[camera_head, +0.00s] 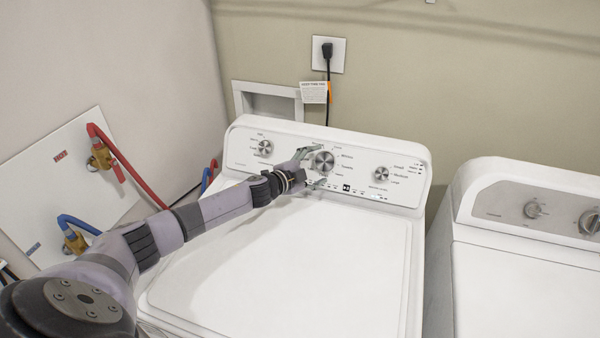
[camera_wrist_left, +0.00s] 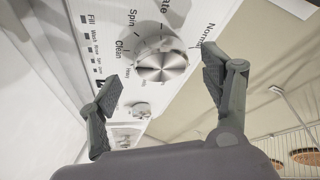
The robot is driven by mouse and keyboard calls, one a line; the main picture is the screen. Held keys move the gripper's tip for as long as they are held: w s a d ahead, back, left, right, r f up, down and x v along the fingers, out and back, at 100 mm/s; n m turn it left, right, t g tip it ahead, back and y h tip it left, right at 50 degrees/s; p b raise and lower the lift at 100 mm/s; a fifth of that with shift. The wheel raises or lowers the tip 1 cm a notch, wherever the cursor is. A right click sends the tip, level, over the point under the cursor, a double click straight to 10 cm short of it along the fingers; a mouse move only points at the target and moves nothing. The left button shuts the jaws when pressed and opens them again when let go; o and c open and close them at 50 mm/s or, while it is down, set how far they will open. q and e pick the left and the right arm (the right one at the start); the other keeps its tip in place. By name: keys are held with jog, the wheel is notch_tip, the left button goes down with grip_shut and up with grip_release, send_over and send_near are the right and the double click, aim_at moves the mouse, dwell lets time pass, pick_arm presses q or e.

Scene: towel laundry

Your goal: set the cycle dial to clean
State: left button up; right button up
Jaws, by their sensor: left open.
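The large silver cycle dial (camera_head: 323,161) sits in the middle of the washer's control panel (camera_head: 234,150). In the left wrist view the dial (camera_wrist_left: 162,62) is ringed by printed words, among them "Spin", "Clean" and "Normal". Which word it is set to cannot be told surely. My left gripper (camera_head: 314,167) is open at the dial, one finger above it and one below in the head view. In the wrist view the open fingers (camera_wrist_left: 160,86) stand to either side of the dial, with gaps between them and its rim. My right gripper is not in view.
Smaller knobs sit left (camera_head: 265,147) and right (camera_head: 381,173) of the dial. The washer's closed lid (camera_head: 290,260) is bare. A second white machine (camera_head: 530,270) stands to the right. Hose valves (camera_head: 100,158) are on the left wall, and a cord hangs from an outlet (camera_head: 337,55) behind.

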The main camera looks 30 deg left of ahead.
pick_arm(q)
jog(key=v, duration=1)
jog(key=shift+s, duration=0.1)
dwell(0.3)
